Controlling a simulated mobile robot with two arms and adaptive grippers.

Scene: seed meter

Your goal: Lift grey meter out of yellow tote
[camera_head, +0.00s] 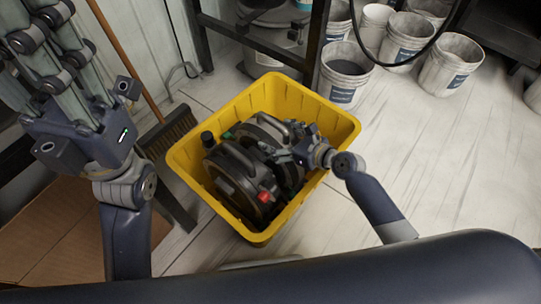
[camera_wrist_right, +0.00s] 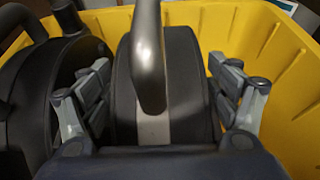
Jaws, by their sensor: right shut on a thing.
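The yellow tote (camera_head: 344,125) stands on the floor and holds two dark, round-bodied meters side by side. The grey meter (camera_wrist_right: 183,75), with a grey top handle and a light band, sits between the fingers of my right gripper (camera_wrist_right: 160,105). In the head view my right gripper (camera_head: 300,150) reaches over the tote's right side and partly hides this meter (camera_head: 258,136). It is shut on the meter, which is still low inside the tote. My left gripper (camera_head: 45,45) is raised at the upper left, away from the tote; its fingertips are not clear.
The other meter (camera_head: 232,173), with a red knob, sits close at left in the tote. Several white buckets (camera_head: 345,72) stand behind right. A broom (camera_head: 165,130) and a dark metal frame (camera_head: 316,45) are close behind and left. The floor at right is clear.

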